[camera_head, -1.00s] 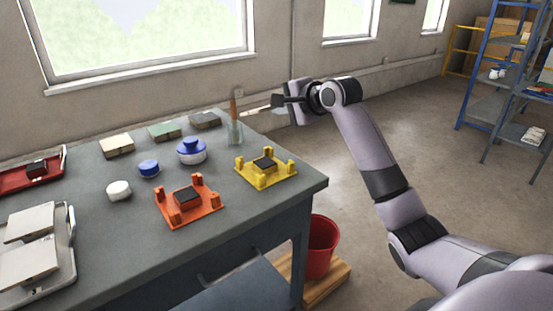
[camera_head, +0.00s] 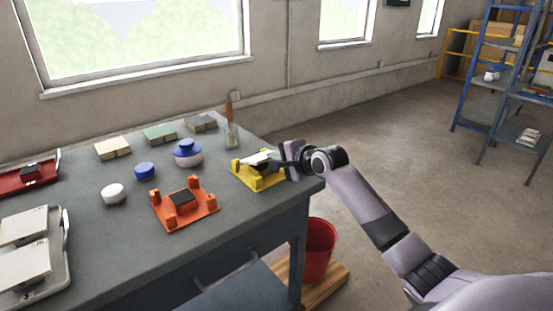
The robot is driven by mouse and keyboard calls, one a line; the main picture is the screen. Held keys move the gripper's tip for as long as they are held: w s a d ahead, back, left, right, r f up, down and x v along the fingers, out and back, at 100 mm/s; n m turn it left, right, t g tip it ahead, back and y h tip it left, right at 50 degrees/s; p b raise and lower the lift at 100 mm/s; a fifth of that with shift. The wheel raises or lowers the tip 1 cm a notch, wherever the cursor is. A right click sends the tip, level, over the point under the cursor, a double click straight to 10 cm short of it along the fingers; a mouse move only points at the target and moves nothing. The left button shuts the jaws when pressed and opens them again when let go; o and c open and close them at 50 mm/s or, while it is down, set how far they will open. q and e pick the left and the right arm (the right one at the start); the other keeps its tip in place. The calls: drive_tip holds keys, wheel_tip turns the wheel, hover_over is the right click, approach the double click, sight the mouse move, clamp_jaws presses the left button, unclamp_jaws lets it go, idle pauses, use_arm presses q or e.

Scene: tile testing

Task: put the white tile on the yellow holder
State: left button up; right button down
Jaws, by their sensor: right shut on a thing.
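The white tile (camera_head: 255,157) is over the yellow holder (camera_head: 262,183) near the right end of the table and hides part of it. My right gripper (camera_head: 277,161) comes in from the right and is shut on the tile's right side. The tile looks roughly flat, slightly tilted. I cannot tell whether it touches the holder's pad or posts. My left gripper is not in view.
An orange holder (camera_head: 204,208) stands left of the yellow one. A jar with a brush (camera_head: 231,136) and a blue-lidded pot (camera_head: 187,158) are behind. A tray (camera_head: 65,240) with white tiles lies front left.

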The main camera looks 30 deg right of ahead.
drive_tip(key=shift+f, duration=0.1)
drive_tip(key=c, duration=1.7)
unclamp_jaws()
drive_tip(key=shift+f, duration=0.15)
drive_tip(key=o, duration=0.5)
drive_tip(key=shift+c, duration=0.2)
